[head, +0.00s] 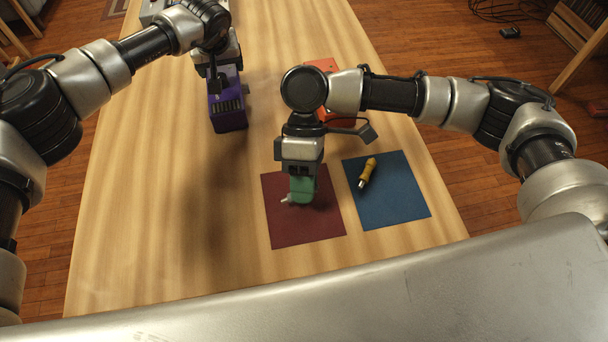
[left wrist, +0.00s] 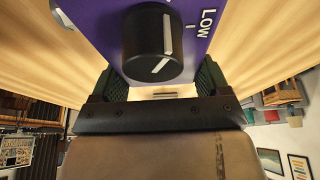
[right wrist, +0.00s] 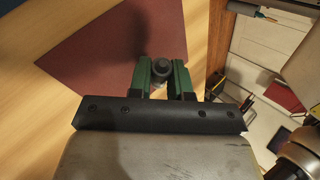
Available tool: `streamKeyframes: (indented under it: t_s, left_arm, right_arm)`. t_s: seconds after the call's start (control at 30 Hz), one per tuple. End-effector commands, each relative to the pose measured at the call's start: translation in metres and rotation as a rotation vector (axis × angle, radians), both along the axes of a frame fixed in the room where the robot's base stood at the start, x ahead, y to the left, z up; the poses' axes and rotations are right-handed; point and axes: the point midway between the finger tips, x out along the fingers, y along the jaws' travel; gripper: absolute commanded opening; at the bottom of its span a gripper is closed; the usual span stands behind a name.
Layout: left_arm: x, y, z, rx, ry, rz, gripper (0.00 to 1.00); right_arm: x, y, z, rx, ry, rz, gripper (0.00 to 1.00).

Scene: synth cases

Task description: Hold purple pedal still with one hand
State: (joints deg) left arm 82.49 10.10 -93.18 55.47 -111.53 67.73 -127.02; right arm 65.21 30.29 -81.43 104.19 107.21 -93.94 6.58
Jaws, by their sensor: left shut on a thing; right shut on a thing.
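The purple pedal (head: 229,112) is on the table at the upper left middle, and I cannot tell whether its base is flat on the wood. My left gripper (head: 217,84) is shut on it from above. In the left wrist view the pedal's purple face (left wrist: 105,22) fills the top, with a black knob (left wrist: 152,45) and the word LOW between the fingers. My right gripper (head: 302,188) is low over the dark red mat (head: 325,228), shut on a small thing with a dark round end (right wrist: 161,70). A silver tip shows beside its green fingertips.
A yellow-handled tool (head: 367,171) lies on the blue mat (head: 400,205), right of the red mat. An orange pedal (head: 322,66) stands behind my right arm, partly hidden. A grey device (head: 148,12) is at the far left. The table's left front is clear.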

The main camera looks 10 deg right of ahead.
Motion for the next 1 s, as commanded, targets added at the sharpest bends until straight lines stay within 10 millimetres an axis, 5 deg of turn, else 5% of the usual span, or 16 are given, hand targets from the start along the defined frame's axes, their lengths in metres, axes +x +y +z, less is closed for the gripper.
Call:
streamKeyframes:
  t_s: [0.37,0.4,0.57,1.0]
  left_arm:
    - [0.000,0.000,0.000,0.000,0.001,0.000,0.48]
    - [0.000,0.000,0.000,0.000,0.001,0.000,0.48]
    - [0.000,0.000,0.000,0.000,0.000,0.000,0.48]
    - [0.000,0.000,0.000,0.001,0.000,0.001,0.48]
  right_arm:
    - [0.000,0.000,-0.004,0.000,0.000,0.000,0.00]
    - [0.000,0.000,-0.004,0.000,0.000,0.000,0.25]
    - [0.000,0.000,-0.004,0.000,0.000,0.000,0.49]
    - [0.011,-0.002,0.009,0.000,-0.004,-0.003,0.49]
